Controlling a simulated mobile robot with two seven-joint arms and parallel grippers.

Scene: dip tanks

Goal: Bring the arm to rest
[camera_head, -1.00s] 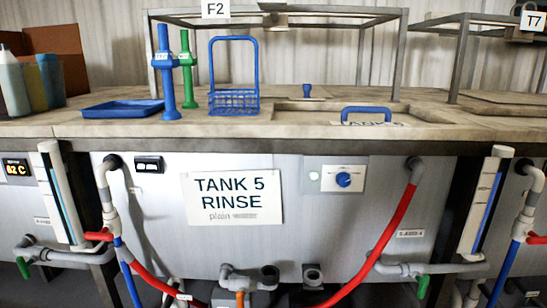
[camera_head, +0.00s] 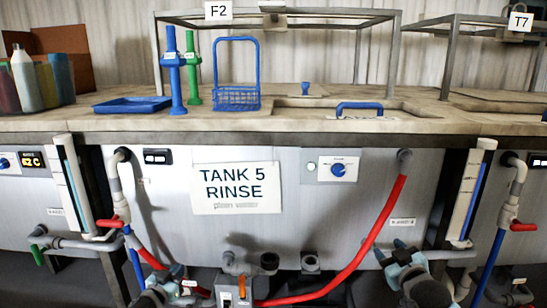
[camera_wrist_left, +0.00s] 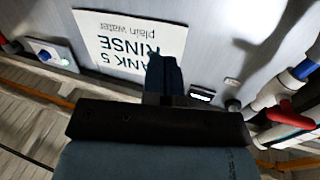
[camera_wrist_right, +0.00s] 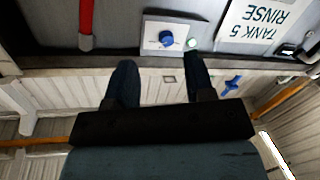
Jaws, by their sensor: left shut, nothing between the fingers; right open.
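My left gripper (camera_head: 172,272) is low at the bottom left of the head view, in front of the tank's lower pipes. In the left wrist view its fingers (camera_wrist_left: 165,72) are shut together with nothing between them, against the backdrop of the tank sign. My right gripper (camera_head: 389,250) is low at the bottom right of the head view, in front of the tank front. In the right wrist view its two fingers (camera_wrist_right: 159,68) are spread apart and empty. Both hands are below the worktop's front edge.
The worktop (camera_head: 300,125) carries a blue basket (camera_head: 236,97), a blue tray (camera_head: 132,105), blue and green upright tools and bottles (camera_head: 27,80). The tank front bears a "TANK 5 RINSE" sign (camera_head: 236,188) and a blue knob (camera_head: 338,169). A red hose (camera_head: 372,235) and pipes run below.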

